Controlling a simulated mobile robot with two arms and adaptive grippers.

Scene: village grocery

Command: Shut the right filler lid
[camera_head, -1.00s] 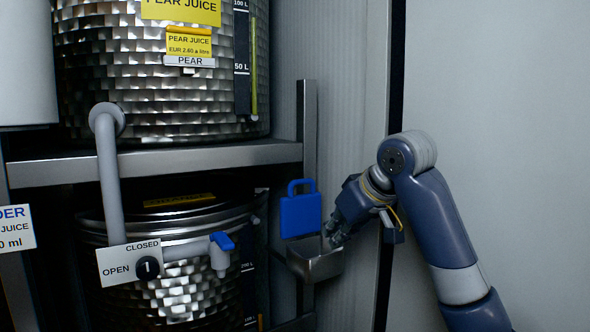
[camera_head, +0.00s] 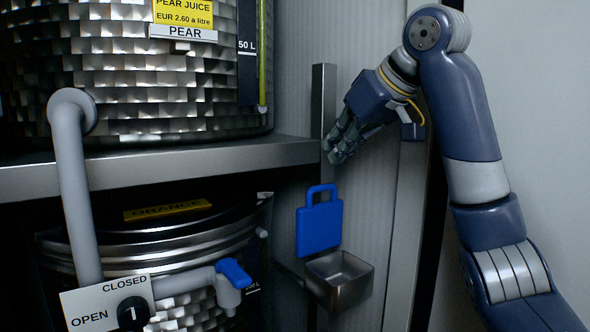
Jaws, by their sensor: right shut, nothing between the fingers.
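The filler is a small square metal cup (camera_head: 342,283) on the post beside the lower tank, low right of centre. Its inside shows and looks empty. The blue lid (camera_head: 319,229) with a loop handle stands upright at the cup's back left edge, so the filler is open. My right gripper (camera_head: 338,157) is shut and empty, pointing down and left. It is above the lid's handle and apart from both lid and cup. My left gripper is not in view.
A metal shelf edge (camera_head: 160,168) runs across to the upright post (camera_head: 322,100) near my right fingers. A grey pipe (camera_head: 75,190), a blue-handled tap (camera_head: 230,275) and an OPEN/CLOSED plate (camera_head: 105,305) are at lower left. The ribbed wall right of the cup is clear.

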